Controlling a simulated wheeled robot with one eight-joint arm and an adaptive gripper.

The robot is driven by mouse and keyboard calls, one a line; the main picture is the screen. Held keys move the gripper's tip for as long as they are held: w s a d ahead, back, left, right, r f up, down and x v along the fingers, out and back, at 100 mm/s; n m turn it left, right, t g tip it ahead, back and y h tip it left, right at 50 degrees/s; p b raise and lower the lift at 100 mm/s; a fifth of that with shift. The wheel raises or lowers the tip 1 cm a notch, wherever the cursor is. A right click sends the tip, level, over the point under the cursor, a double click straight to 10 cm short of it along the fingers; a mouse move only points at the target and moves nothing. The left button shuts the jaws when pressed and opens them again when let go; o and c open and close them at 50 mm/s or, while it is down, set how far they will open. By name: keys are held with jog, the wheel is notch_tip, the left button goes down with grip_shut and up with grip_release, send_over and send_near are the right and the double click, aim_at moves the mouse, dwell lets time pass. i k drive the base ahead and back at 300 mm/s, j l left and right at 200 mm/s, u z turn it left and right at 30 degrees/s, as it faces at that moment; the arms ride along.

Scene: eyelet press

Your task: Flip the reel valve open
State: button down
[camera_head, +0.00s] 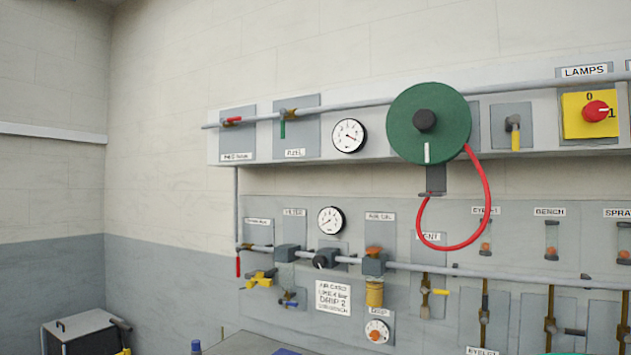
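The valve on the plate whose small label seems to read "REEL" (295,153) is at the upper left of the wall panel in the head view. Its green lever (282,129) hangs straight down, crosswise to the grey pipe (330,107). A brass-coloured fitting sits at the lever's top. My gripper is not in view, so its state and distance from the valve do not show.
Left of it, a red-handled valve (232,120) has its lever along the pipe. A gauge (349,136) and a green hose reel (456,112) with a red hose (488,200) are to the right. A lower pipe (450,268) carries more valves. A dark box (82,328) stands lower left.

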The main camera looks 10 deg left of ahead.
aim_at(283, 112)
jog(key=j+u, duration=0.1)
jog(key=u, duration=0.3)
jog(key=i+u, duration=0.15)
jog(key=u, duration=0.25)
jog(key=i+j+u, duration=0.1)
jog(key=u, duration=0.3)
jog(key=i+u, duration=0.3)
jog(key=i, duration=0.35)
jog(key=i+u, duration=0.25)
jog(key=i, duration=0.45)
